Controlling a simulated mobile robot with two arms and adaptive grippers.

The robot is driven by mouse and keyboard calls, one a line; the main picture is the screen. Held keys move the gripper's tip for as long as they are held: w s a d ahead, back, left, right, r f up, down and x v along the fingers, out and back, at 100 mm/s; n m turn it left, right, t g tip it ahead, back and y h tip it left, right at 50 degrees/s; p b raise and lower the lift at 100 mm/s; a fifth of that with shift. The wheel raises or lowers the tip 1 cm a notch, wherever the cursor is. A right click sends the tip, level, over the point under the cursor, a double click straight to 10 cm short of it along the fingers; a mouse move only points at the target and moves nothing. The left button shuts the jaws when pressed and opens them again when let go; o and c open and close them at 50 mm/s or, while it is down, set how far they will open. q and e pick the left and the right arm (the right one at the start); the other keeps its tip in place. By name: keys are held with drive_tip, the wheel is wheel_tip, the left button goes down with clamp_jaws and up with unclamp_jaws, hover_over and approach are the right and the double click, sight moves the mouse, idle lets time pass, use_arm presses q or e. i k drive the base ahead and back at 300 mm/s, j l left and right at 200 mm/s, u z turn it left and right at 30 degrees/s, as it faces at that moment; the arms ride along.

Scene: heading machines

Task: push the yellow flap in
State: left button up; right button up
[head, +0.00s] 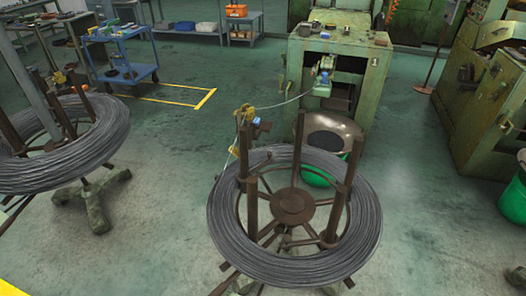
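Small yellow parts (244,113) sit on the wire guide between the front wire coil and the green machine. Another small yellow piece (234,151) is lower on the same guide, close to the coil's back edge. They are too small to tell which, if any, is the flap, or whether it is in or out. A thin wire runs from the guide to the green machine (334,60). Neither of my grippers is in view.
A large wire coil (297,268) on a stand with brown posts fills the front middle. A second coil (62,165) stands at left. A blue cart (122,52) is at back left. Open floor (185,130) lies between the coils.

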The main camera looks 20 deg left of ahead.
sight(235, 151)
drive_tip(key=j+z, duration=0.2)
drive_tip(key=j, duration=0.35)
drive_tip(key=j+z, duration=0.2)
drive_tip(key=j, duration=0.3)
drive_tip(key=k+j+z, duration=0.1)
drive_tip(key=j+z, duration=0.15)
drive_tip(key=j, duration=0.3)
drive_tip(key=k+j+z, duration=0.2)
drive_tip(key=j, duration=0.3)
drive_tip(key=i, duration=0.1)
